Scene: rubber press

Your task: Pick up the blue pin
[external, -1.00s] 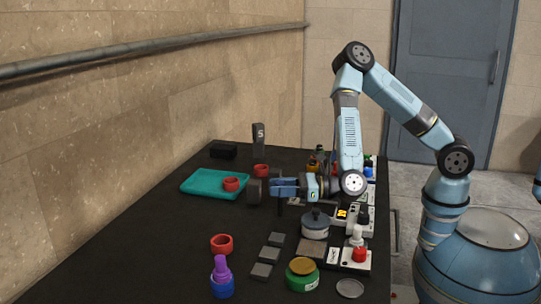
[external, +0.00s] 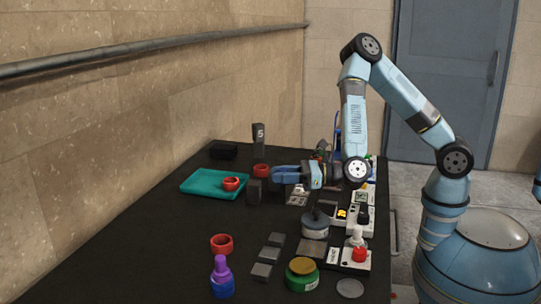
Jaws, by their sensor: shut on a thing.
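My gripper (external: 280,173) points left over the middle of the black table, a little above its surface. It is shut on the blue pin, but the pin's outline cannot be told apart from the blue and dark parts of the gripper at this size. A dark upright block (external: 254,191) stands just left of and below the gripper in the picture.
A teal mat (external: 205,184) with a red ring (external: 231,184) lies left of the gripper. A grey round pot (external: 315,223) and several white-based devices stand to the right. A purple-topped bottle (external: 221,270) and a green tin (external: 302,274) are in front. The left front is clear.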

